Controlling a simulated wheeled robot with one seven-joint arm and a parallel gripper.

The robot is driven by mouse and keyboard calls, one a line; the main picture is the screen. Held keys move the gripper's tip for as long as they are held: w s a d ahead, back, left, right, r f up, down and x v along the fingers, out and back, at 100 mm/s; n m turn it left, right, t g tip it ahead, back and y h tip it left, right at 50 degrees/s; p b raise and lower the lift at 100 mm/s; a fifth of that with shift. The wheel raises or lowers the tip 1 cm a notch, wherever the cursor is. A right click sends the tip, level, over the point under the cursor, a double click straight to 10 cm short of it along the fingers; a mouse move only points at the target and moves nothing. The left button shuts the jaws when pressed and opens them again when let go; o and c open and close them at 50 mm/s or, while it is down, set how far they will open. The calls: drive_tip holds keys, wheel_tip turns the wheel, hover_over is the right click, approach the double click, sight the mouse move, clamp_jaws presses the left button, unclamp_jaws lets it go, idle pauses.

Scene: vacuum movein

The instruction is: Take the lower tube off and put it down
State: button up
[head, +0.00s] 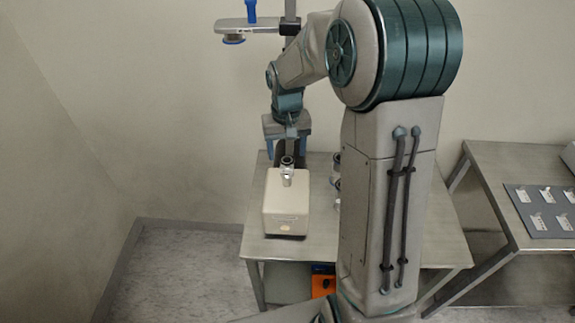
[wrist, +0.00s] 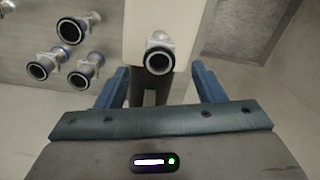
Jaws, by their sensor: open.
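A cream box-shaped unit (head: 285,210) stands on the metal table. A short silver tube fitting (head: 287,173) with a dark round mouth is on its top; I cannot tell for sure that it is the lower tube. In the wrist view the fitting (wrist: 159,57) shows a pale ring around its mouth, with the cream unit (wrist: 163,20) behind it. My gripper (head: 287,146) is above and behind the unit. In the wrist view my gripper (wrist: 157,80) is open, with one blue finger to each side of the fitting and nothing held.
Several similar silver fittings (wrist: 72,30) stand on the table (wrist: 22,62) beside the unit, partly hidden by my arm in the head view. A bracket with a blue handle (head: 251,12) is above. A dark panel with small parts (head: 541,211) lies on the right-hand table.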

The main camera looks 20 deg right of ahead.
sight(287, 159)
drive_tip(key=shift+s+f, duration=0.1)
drive_tip(key=shift+f, duration=1.8)
drive_tip(key=c, duration=1.1)
drive_tip(key=shift+r, duration=0.1)
drive_tip(key=shift+c, duration=0.2)
drive_tip(key=shift+r, duration=0.55)
drive_tip(key=shift+c, duration=0.4)
wheel_tip(287, 159, up, 3)
drive_tip(key=shift+f, duration=0.15)
drive_tip(key=s+d+r, duration=0.5)
drive_tip(key=d+r, duration=0.5)
drive_tip(key=shift+d+p, duration=0.25)
drive_tip(key=shift+p, duration=0.2)
